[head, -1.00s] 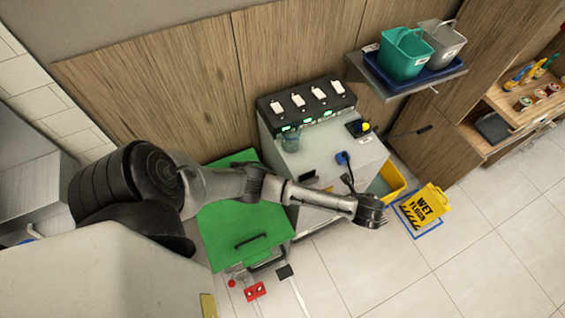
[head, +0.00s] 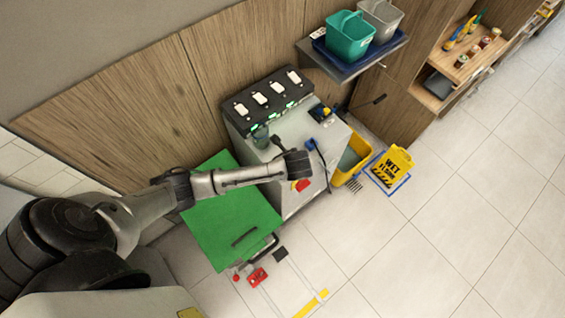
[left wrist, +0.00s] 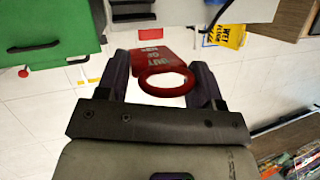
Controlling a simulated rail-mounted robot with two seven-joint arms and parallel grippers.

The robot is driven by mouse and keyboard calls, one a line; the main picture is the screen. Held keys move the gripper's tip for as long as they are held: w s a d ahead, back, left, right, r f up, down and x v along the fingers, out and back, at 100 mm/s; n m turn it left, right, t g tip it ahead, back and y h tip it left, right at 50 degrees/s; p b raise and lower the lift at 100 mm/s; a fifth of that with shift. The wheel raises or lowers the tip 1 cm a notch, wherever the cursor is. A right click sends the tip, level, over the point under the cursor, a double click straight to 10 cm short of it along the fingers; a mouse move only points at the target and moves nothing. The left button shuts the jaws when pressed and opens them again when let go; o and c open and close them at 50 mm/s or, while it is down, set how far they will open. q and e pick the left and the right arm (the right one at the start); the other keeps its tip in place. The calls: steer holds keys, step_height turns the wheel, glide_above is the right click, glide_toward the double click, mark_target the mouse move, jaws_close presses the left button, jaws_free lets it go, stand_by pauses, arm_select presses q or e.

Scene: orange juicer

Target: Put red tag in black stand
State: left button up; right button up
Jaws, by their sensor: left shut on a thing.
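A red tag (left wrist: 152,60) with white lettering and a round red ring is in the left wrist view. My left gripper (left wrist: 163,66) is shut on it, with the ring between the dark fingers. In the head view the red tag (head: 303,185) shows just below my left gripper (head: 298,166), in front of the grey cabinet. The jaws are hard to make out there. A black rack (head: 270,98) with several white units and green lights stands at the back of the cabinet top. I cannot tell whether it is the black stand. My right gripper is not in view.
The grey cabinet (head: 290,147) has a small black box (head: 320,112) on top. A green-lidded bin (head: 225,215) stands left. A yellow bin (head: 357,153) and wet-floor sign (head: 391,168) stand right. A shelf (head: 365,62) holds two buckets.

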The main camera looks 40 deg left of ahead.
arm_select(q)
steer(key=a+f, duration=0.2)
steer(key=a, duration=0.1)
steer(key=a+f, duration=0.1)
steer(key=a, duration=0.1)
steer(key=shift+f, duration=2)
steer(key=shift+f, duration=0.1)
steer(key=o, duration=1)
